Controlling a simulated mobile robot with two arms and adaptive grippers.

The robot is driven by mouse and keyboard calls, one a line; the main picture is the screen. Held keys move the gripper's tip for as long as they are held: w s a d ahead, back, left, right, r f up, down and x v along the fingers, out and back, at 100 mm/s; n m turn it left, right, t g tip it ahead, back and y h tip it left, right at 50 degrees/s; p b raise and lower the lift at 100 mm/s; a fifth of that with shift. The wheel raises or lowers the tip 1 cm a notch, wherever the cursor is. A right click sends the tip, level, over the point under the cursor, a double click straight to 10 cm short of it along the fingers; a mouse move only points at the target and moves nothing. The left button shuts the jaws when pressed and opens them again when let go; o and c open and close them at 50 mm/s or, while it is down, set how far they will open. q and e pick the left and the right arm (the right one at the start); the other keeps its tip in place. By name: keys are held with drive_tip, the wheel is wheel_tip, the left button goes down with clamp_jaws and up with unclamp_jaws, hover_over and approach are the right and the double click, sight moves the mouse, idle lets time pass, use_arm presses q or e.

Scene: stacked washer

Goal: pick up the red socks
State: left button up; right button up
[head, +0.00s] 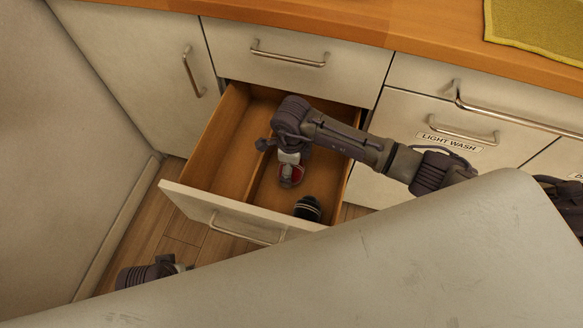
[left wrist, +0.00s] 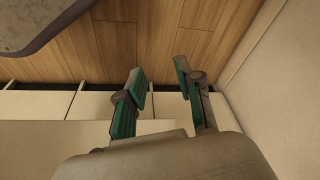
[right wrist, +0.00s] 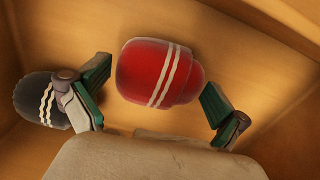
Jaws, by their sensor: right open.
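The red socks (right wrist: 158,72), a rolled bundle with two white stripes, lie on the drawer floor in the right wrist view. My left gripper (left wrist: 165,90) is open and empty over the wood floor, away from the drawer.
The open drawer (head: 221,140) has wooden walls and a divider. Black striped socks (head: 307,208) lie near its front; they also show beside a right finger in the right wrist view (right wrist: 38,98). A pale panel (head: 430,250) covers the lower right. The light wash drawer (head: 425,125) is shut.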

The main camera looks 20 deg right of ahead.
drive_tip(key=shift+c, duration=0.3)
drive_tip(key=c, duration=0.8)
